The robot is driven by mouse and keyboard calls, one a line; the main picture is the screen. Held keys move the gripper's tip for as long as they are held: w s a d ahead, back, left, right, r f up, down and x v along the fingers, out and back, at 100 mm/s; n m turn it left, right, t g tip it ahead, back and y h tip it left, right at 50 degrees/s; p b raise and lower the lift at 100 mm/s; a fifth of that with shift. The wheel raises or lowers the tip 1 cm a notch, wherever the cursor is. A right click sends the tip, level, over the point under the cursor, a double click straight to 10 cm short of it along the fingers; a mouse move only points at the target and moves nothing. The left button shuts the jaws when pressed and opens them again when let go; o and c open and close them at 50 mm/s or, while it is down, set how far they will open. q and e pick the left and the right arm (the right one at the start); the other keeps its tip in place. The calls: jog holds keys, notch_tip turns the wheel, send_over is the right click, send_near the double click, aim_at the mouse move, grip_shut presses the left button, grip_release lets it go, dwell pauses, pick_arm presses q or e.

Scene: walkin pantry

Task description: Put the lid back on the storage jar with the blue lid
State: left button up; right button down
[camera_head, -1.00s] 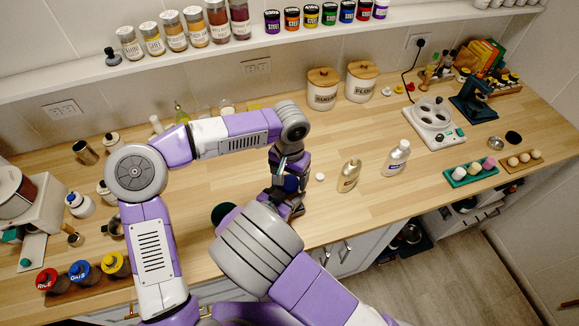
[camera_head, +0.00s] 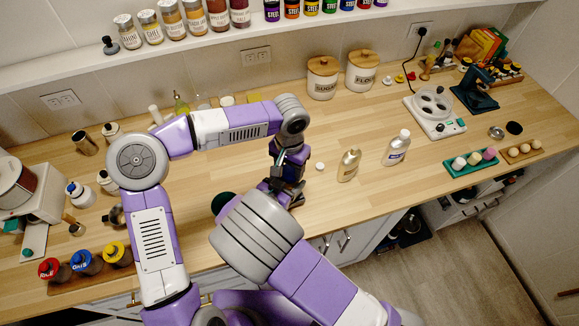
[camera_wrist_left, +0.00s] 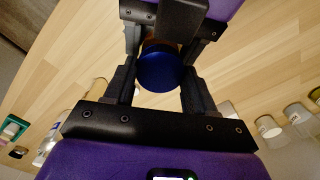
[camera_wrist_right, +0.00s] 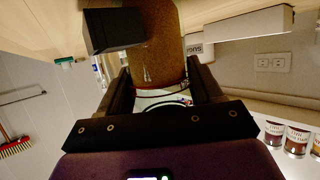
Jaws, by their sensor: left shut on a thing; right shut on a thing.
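My left gripper (camera_wrist_left: 158,85) is shut on a round blue lid (camera_wrist_left: 160,70), which faces the left wrist camera. A brownish rim of something shows just behind the lid. My right gripper (camera_wrist_right: 160,92) is shut on a clear storage jar with brown contents (camera_wrist_right: 158,45). In the head view, my left gripper (camera_head: 289,160) is close above my right gripper (camera_head: 284,192), over the middle of the counter. The arms hide most of the jar and lid there. I cannot tell whether the lid touches the jar's rim.
A wooden rack holds jars with red (camera_head: 48,268), blue (camera_head: 81,258) and yellow (camera_head: 114,251) lids at the lower left. A silver-gold bottle (camera_head: 348,166) and a white bottle (camera_head: 396,148) stand right of my grippers. A small white item (camera_head: 320,166) lies close by.

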pick_arm(q)
jog(key=m, duration=0.9)
jog(key=o, duration=1.2)
jog(key=shift+c, duration=0.2)
jog(key=shift+r, duration=0.1)
jog(key=shift+r, duration=2.15)
jog(key=shift+c, duration=0.4)
